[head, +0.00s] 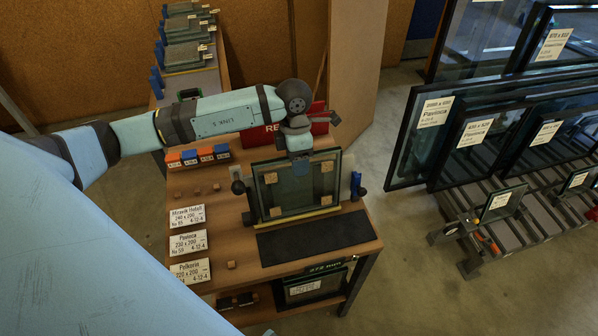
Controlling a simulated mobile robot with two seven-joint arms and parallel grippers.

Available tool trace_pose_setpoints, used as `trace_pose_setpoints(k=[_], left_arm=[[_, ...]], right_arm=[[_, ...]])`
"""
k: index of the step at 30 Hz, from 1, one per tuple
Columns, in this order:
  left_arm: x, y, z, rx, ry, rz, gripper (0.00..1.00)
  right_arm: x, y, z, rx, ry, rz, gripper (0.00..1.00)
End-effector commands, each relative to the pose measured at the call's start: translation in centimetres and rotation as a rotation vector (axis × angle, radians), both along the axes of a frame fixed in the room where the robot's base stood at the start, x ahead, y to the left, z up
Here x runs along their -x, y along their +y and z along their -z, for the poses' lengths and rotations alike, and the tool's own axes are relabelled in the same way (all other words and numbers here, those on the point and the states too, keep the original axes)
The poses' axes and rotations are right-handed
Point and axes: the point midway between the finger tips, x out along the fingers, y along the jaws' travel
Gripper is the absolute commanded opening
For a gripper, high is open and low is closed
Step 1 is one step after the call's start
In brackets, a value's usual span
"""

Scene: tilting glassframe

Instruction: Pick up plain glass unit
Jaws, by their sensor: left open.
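A glass unit (289,199) with a dark edge and tan corner pads stands leaning on the wooden bench (225,255), behind a black mat. Dark round knobs sit at its sides and a yellow strip runs along its foot. My left gripper (300,164) is open, pointing down at the middle of its top edge. The arm hides part of that edge, and I cannot tell whether the fingers touch the glass. My right gripper is out of view.
A red sign (262,133) stands just behind the glass. Blue and orange blocks (198,153) and white label cards (190,243) lie on the bench's left side. More glass units lean on a rack (520,235) at right. The black mat (314,238) is clear.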

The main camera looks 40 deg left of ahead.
Motion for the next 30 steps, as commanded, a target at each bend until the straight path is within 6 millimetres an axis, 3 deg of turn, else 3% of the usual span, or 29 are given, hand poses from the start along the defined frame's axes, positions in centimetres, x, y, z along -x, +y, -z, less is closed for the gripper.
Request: trace_pose_setpoints(k=[4, 11, 18, 30], left_arm=[[0.16, -0.15, 1.23, 0.000, 0.000, 0.000, 0.51], [0.15, -0.16, 1.35, 0.000, -0.001, 0.000, 0.51], [0.15, -0.16, 1.32, 0.000, -0.001, 0.000, 0.00], [0.14, -0.14, 1.30, 0.000, -0.001, 0.000, 0.00]], right_arm=[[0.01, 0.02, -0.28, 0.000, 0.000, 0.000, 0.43], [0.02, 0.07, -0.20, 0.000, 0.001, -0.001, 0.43], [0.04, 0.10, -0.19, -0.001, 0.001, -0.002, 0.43], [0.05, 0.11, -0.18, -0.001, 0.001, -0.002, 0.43]])
